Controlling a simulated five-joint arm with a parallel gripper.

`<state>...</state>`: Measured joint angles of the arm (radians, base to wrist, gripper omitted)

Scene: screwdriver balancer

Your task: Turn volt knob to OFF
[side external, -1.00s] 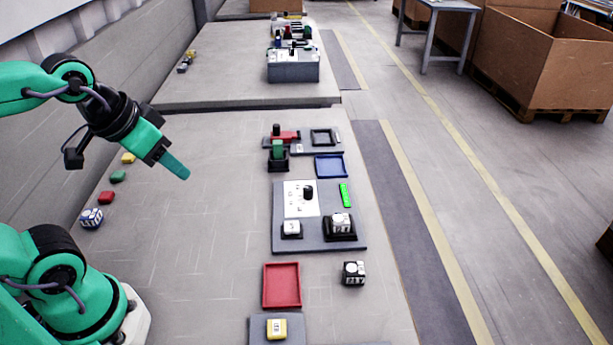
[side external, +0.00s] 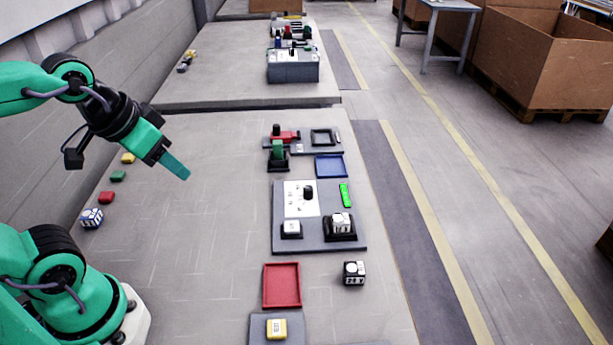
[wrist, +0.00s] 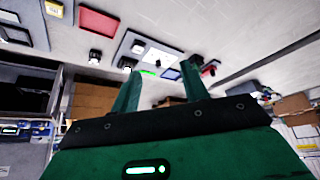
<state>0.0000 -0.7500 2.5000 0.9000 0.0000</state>
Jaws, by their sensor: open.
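The volt knob is a black knob (side external: 308,192) standing on a white panel (side external: 297,207), on a grey board (side external: 283,240) in the middle of the table. Markings around the knob are too small to read, so its setting cannot be told. My gripper (side external: 184,174) is in the air to the left of the board, well apart from the knob and empty. In the wrist view, the two green fingers of my gripper (wrist: 158,88) stand apart, and the white panel (wrist: 158,57) shows small beyond them.
On the same board are a white block (side external: 291,228), a white cube in a black holder (side external: 341,222) and a bright green bar (side external: 345,195). A red tray (side external: 265,287) and a black-and-white cube (side external: 354,272) are nearer. The table between gripper and board is clear.

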